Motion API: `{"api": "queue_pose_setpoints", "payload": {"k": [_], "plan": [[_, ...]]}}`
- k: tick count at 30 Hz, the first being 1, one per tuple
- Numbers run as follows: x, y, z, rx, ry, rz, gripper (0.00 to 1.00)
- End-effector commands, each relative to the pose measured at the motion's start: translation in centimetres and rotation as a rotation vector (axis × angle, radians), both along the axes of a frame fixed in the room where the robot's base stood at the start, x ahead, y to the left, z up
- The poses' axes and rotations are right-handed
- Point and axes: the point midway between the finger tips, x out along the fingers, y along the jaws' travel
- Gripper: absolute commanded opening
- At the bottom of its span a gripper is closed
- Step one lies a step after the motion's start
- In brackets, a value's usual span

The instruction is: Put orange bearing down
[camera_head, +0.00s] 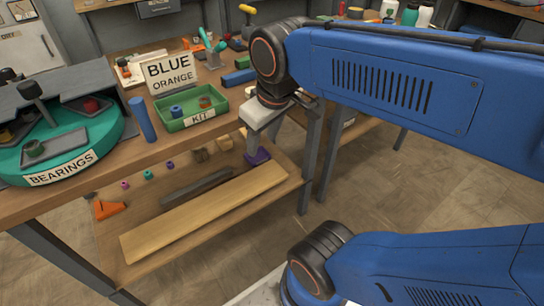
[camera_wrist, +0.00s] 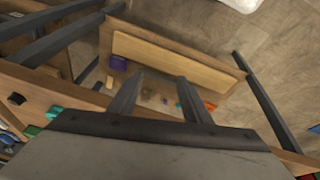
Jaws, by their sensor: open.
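The orange bearing (camera_head: 205,102) sits in the green kit tray (camera_head: 188,125) on the workbench, to the right of a blue bearing (camera_head: 176,111). My gripper (camera_head: 257,150) is to the right of the tray, pointing down past the front edge of the bench, apart from the tray and both bearings. In the wrist view my gripper (camera_wrist: 160,79) has its two fingers spread with nothing between them. The orange bearing cannot be made out in the wrist view.
A sign (camera_head: 170,73) reading BLUE, ORANGE stands behind the tray. A teal turntable (camera_head: 105,142) labelled BEARINGS is at the left, with a blue cylinder (camera_head: 142,120) beside it. The lower shelf holds a wooden plank (camera_head: 205,212), a purple block (camera_head: 258,158) and small coloured parts.

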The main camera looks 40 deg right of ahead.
Motion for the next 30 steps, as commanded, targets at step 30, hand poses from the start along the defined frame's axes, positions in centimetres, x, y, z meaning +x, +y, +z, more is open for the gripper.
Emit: {"api": "queue_pose_setpoints", "payload": {"k": [30], "plan": [[-3.1,-0.4,-4.0,0.097,-0.095,-0.189,0.44]]}}
